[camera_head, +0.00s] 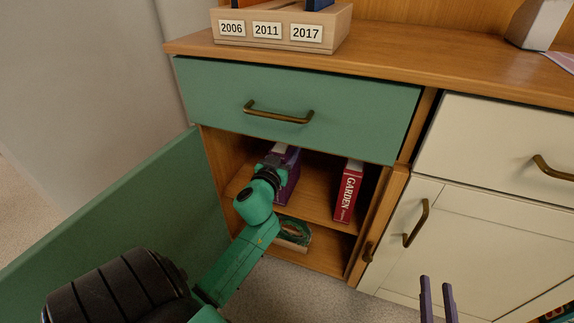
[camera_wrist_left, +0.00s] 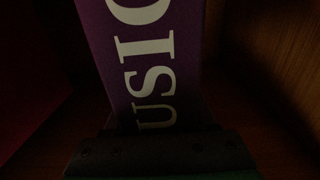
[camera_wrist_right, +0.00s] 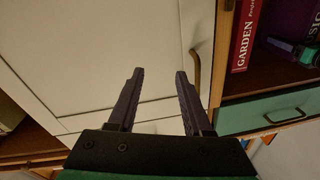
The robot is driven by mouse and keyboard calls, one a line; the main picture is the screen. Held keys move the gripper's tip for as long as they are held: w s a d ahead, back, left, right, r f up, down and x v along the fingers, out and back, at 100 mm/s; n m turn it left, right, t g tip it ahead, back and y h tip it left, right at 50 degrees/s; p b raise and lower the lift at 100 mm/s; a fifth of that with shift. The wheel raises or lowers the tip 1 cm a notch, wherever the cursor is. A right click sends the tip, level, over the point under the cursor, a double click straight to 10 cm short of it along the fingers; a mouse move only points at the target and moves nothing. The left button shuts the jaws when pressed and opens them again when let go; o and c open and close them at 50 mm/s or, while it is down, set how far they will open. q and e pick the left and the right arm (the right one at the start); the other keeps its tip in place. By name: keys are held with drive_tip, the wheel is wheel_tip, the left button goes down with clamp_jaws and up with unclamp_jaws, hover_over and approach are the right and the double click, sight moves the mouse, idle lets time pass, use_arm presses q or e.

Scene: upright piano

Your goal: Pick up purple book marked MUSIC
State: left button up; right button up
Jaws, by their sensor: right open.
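The purple book with "MUSIC" on its spine (camera_head: 292,184) stands on the upper shelf inside the open cabinet, partly hidden by my left arm. In the left wrist view its spine (camera_wrist_left: 150,60) fills the middle, with "USIC" readable, close in front of the gripper's palm. My left gripper (camera_head: 275,160) is at the book; its fingers are too dark and hidden to tell whether they grip it. My right gripper (camera_head: 435,283) is open and empty, in front of the white cabinet door; its fingers show apart in the right wrist view (camera_wrist_right: 159,75).
A red GARDEN book (camera_head: 348,190) stands to the right on the same shelf. A green drawer front (camera_head: 340,105) is just above the opening. The open green door (camera_head: 120,210) is at the left.

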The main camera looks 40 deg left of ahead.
use_arm(q)
clamp_jaws()
drive_tip(key=shift+r, duration=0.1)
